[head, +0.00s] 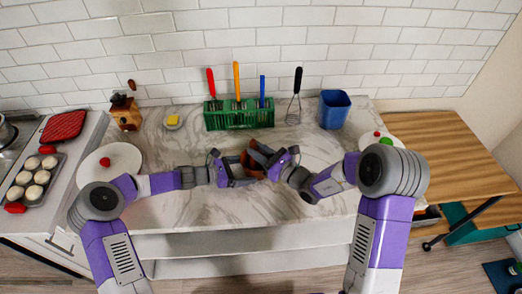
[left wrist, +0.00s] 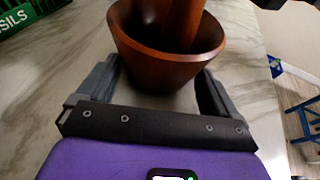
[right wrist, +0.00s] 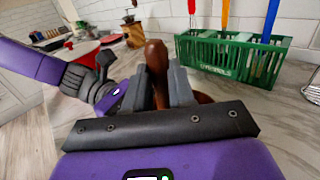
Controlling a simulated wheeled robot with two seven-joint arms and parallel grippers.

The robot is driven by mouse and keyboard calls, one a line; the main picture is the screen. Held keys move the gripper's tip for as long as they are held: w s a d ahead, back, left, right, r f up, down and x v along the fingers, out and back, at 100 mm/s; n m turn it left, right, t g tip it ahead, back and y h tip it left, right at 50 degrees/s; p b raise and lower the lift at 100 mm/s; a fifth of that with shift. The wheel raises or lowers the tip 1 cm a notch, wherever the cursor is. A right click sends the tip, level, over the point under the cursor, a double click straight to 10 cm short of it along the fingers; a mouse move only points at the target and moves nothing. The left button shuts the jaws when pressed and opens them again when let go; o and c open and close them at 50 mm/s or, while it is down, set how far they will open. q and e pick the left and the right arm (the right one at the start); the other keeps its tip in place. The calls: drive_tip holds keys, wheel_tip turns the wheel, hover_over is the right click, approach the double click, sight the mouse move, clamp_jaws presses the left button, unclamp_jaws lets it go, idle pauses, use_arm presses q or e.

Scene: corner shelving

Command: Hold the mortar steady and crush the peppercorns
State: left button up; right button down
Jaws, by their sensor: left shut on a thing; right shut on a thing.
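A brown wooden mortar (left wrist: 160,66) stands on the marble counter, large in the left wrist view. My left gripper (head: 233,174) comes from the left and is shut on the mortar, its fingers on either side of the bowl. A brown wooden pestle (right wrist: 156,65) is held in my right gripper (head: 273,165), which is shut on it; the pestle also shows in the left wrist view (left wrist: 184,22), its lower end inside the mortar. The peppercorns are not visible; the mortar's wall and the pestle hide the bowl's inside.
A green utensil rack (head: 238,116) stands behind, with a whisk (head: 294,95) and blue container (head: 334,109) to its right. A wooden grinder (head: 125,113) and yellow item (head: 173,122) are back left. A white plate (head: 110,165) lies left. The counter front is clear.

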use_arm(q)
drive_tip(key=shift+r, duration=0.1)
use_arm(e)
wheel_tip(320, 180, down, 2)
drive_tip(key=shift+f, duration=0.2)
idle(0.6)
drive_tip(key=shift+r, duration=0.15)
wheel_tip(320, 180, up, 2)
idle(0.4)
drive_tip(key=shift+w, duration=0.15)
drive_tip(key=shift+w+a+r, duration=0.1)
drive_tip(key=shift+w+a, duration=0.05)
drive_tip(key=shift+w, duration=0.75)
